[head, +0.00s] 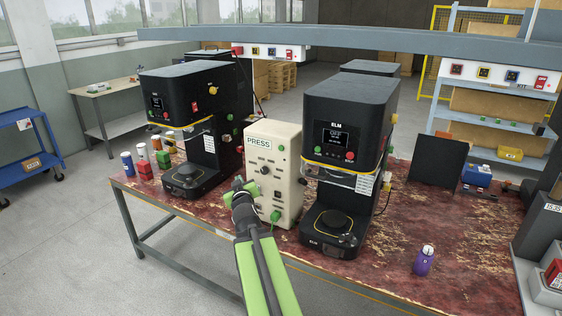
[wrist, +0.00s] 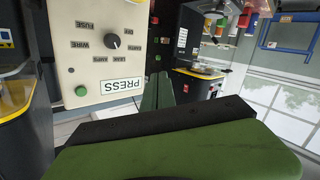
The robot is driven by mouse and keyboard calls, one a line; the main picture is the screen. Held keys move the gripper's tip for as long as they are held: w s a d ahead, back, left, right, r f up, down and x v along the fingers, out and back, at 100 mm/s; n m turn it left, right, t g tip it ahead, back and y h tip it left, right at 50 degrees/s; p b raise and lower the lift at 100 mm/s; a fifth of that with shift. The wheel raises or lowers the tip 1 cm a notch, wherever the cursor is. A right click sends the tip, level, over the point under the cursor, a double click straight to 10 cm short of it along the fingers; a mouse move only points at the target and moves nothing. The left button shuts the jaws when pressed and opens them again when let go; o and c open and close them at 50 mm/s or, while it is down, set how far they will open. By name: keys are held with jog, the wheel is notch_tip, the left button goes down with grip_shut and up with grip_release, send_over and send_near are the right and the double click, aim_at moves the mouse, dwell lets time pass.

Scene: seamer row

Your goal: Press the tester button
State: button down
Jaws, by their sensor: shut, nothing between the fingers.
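The tester is a cream box (head: 285,170) with a PRESS label, standing on the worn red bench between two black machines. Its green button (head: 281,148) is at the upper right of its front, beside the label. In the wrist view the tester (wrist: 88,65) appears upside down, with its green button (wrist: 81,91) left of the PRESS label and a black knob (wrist: 113,42) above. My gripper (head: 239,187) is in front of the tester, near its left edge, left of and below the button. In the wrist view its green fingers (wrist: 158,92) are together and empty, apart from the button.
Black machines stand left (head: 190,120) and right (head: 345,135) of the tester, close to it. Several small cans and jars stand at the bench's left end. A purple can (head: 424,260) stands on the right front. A grey rail (head: 350,42) with switches runs above.

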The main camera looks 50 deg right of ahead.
aim_at(281, 148)
jog(key=s+d+r+n+t+h+b, duration=0.1)
jog(key=s+d+r+n+t+b, duration=0.1)
jog(key=s+d+r+t, duration=0.2)
notch_tip(281, 148, up, 2)
jog(key=s+d, duration=0.2)
jog(key=shift+d+t+h, duration=0.3)
jog(key=shift+d+h, duration=0.1)
jog(key=shift+s+r, duration=0.1)
jog(key=w+d, duration=0.2)
jog(key=d, duration=0.6)
jog(key=shift+d, duration=0.3)
jog(key=shift+w+d, duration=0.1)
jog(key=shift+d, duration=0.05)
dwell(1.1)
jog(key=shift+d, duration=0.25)
